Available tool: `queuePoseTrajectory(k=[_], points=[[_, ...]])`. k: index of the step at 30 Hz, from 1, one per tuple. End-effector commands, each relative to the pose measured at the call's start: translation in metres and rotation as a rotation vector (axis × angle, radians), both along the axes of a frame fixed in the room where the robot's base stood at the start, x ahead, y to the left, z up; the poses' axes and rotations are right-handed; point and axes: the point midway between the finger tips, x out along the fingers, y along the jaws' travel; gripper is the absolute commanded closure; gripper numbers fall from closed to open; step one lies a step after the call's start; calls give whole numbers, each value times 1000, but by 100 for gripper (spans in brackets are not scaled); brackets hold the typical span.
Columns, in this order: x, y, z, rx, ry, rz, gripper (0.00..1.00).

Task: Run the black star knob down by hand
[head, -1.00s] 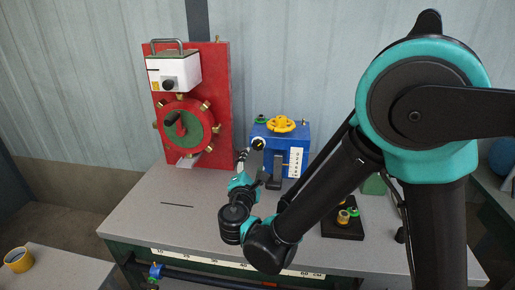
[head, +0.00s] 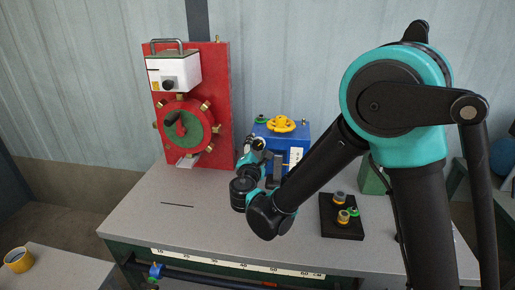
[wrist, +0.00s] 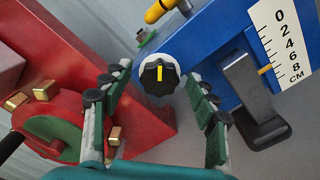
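The black star knob (wrist: 158,75) faces me in the wrist view, with a yellow line on its face and a pale collar around it. It sits on the end of the blue block (wrist: 205,45). In the head view my arm mostly covers it on the front of the blue block (head: 296,136). My gripper (wrist: 157,79) is open, with one finger to each side of the knob. A small gap shows between each fingertip and the knob. How deep the tips reach along the knob I cannot tell. In the head view my gripper (head: 252,158) is close to the block's front.
The red panel (head: 218,100) with its red-and-green wheel (head: 200,118) stands close to the left. A black tray (head: 340,228) lies right; the bench's front left is clear.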

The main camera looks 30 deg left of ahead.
Motion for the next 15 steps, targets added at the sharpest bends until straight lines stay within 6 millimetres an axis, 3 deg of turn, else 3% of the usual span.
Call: queuePoseTrajectory(k=[2,11,15], points=[[0,0,0,0,0,0,53],[0,0,0,0,0,0,90],[0,0,0,5,2,0,90]])
